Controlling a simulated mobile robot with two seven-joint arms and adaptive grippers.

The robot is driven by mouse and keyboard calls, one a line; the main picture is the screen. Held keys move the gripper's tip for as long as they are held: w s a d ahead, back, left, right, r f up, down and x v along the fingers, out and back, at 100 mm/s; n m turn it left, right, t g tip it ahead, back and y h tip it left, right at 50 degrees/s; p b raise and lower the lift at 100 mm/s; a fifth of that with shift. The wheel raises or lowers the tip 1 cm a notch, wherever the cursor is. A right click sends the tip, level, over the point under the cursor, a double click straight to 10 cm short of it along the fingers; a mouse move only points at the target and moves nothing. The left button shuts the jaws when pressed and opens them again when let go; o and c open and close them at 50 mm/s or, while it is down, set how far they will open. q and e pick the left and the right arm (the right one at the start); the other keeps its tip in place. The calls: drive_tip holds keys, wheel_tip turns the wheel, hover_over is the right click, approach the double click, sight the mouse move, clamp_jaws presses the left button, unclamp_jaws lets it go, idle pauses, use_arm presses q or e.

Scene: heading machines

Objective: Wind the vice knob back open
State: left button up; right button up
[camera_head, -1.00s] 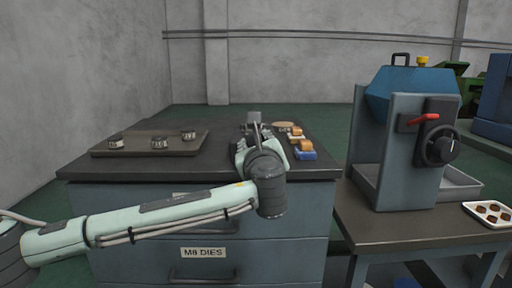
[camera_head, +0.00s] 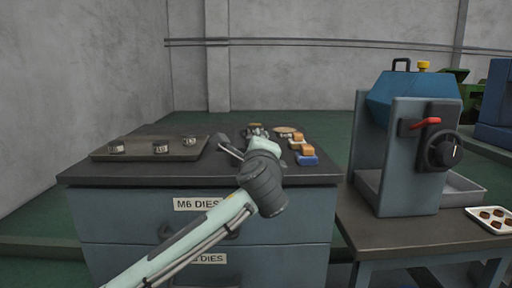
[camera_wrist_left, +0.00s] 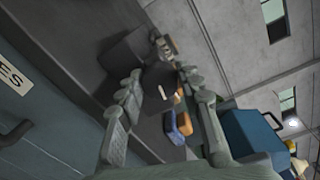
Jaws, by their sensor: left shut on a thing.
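A small dark grey block-shaped vice (camera_head: 222,139) with a thin light rod shows at the left of my left gripper (camera_head: 250,150) in the head view, over the grey cabinet top. In the left wrist view its dark body (camera_wrist_left: 122,58) lies beyond the fingers. A round dark knob (camera_wrist_left: 158,78) shows between the two pale green fingers of my left gripper (camera_wrist_left: 165,95), which is shut on it. The exact finger contact is hard to see. My right gripper is in neither view.
A tray (camera_head: 108,151) with several metal dies stands at the cabinet's left. Blue and orange blocks (camera_head: 306,158) lie right of my gripper. A blue and grey machine (camera_head: 405,150) with a black handwheel stands on the table at the right. The cabinet top's front left is clear.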

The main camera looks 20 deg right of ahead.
use_arm(q)
drive_tip(key=shift+f+n, duration=0.1)
drive_tip(key=shift+n, duration=0.3)
drive_tip(key=o, duration=1.2)
drive_tip(key=shift+c, duration=0.2)
drive_tip(key=v, duration=1.2)
